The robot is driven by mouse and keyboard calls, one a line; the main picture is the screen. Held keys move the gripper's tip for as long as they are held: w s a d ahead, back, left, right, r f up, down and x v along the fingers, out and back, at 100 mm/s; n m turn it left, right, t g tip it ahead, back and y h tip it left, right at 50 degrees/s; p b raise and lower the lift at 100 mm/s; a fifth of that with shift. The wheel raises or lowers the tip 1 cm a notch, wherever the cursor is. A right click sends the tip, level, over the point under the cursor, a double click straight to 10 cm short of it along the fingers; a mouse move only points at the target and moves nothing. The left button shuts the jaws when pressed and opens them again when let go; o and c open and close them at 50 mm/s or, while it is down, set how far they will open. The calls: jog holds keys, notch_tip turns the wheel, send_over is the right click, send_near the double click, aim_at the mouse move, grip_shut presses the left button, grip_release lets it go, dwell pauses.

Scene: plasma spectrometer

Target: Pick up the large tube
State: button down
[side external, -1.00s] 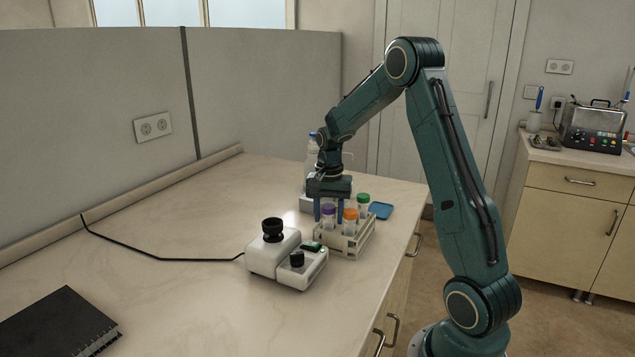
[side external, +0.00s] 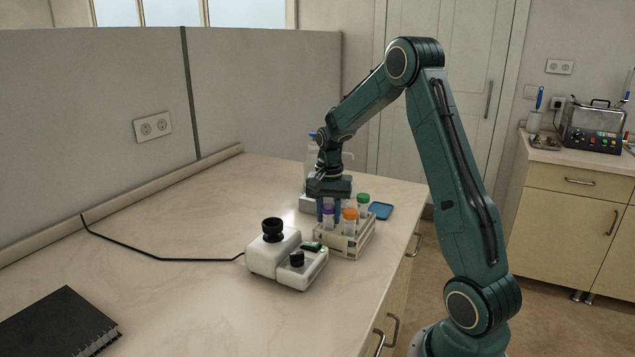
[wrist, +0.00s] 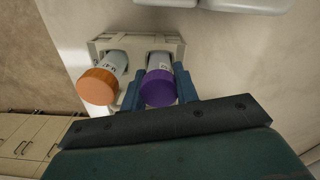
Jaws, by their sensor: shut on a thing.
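A purple-capped tube (side external: 328,213) stands upright in the rack (side external: 347,248), and my gripper (side external: 329,206) is shut on it from above. In the wrist view the purple cap (wrist: 158,88) sits between my two blue fingers. An orange-capped tube (side external: 350,214) stands beside it in the rack, just outside one finger. A green-capped tube (side external: 363,199) stands behind the orange one. The lower part of the purple-capped tube is partly hidden by the rack.
A white device with black knobs (side external: 272,252) stands left of the rack. A clear bottle (side external: 311,160) stands behind my gripper. A black notebook (side external: 58,325) lies front left. The left tabletop is mostly clear.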

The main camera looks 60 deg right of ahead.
jog(key=shift+r, duration=0.1)
notch_tip(320, 180, up, 20)
dwell(0.7)
